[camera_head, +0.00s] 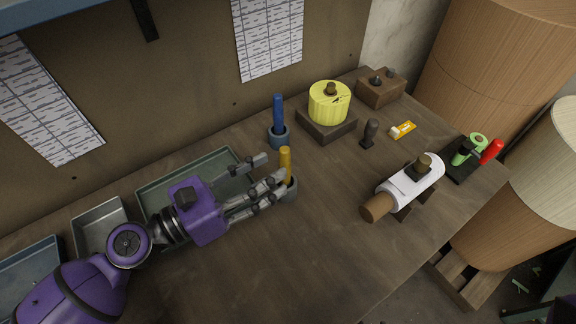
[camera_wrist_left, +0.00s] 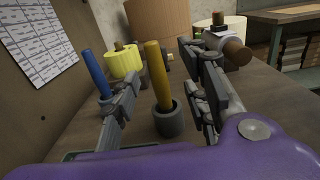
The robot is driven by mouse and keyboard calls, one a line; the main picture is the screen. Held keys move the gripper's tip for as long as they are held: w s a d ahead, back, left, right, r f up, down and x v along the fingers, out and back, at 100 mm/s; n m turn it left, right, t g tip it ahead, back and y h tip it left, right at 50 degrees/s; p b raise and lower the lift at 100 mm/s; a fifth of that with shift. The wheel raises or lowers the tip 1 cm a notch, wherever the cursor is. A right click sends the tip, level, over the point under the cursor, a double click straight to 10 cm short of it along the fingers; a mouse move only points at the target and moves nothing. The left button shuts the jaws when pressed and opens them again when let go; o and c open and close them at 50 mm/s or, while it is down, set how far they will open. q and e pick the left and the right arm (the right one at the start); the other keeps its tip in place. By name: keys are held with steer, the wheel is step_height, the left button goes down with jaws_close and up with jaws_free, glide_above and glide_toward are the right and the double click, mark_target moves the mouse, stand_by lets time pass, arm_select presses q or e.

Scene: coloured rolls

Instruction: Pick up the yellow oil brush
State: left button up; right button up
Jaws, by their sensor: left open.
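The yellow oil brush (camera_head: 285,160) stands upright in a small grey cup on the workbench in the head view. In the left wrist view the yellow brush (camera_wrist_left: 156,75) leans slightly in its dark grey cup (camera_wrist_left: 168,119). My left gripper (camera_head: 274,174) is open, with its fingers at the brush handle. In the left wrist view the fingers of my left gripper (camera_wrist_left: 168,92) stand on either side of the brush, with gaps visible on both sides. My right gripper does not show.
A blue brush (camera_head: 278,113) stands in its own cup close behind. A yellow roll (camera_head: 329,103) sits on a wooden block (camera_head: 327,130). A white roll (camera_head: 422,178) lies on a stand to the right. Metal trays (camera_head: 101,224) lie to the left. The bench front is clear.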

mark_target(285, 162)
arm_select(q)
steer(key=x, duration=0.2)
steer(key=p+x, duration=0.1)
steer(key=x, duration=0.1)
steer(key=shift+w+d+f, duration=0.15)
steer(key=shift+w, duration=0.35)
steer(key=shift+w+d+f, duration=0.15)
steer(key=shift+d, duration=0.15)
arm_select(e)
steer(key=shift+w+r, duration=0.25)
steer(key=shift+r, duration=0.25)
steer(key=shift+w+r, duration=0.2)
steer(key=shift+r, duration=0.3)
arm_select(q)
steer(key=shift+c, duration=0.2)
jaws_close()
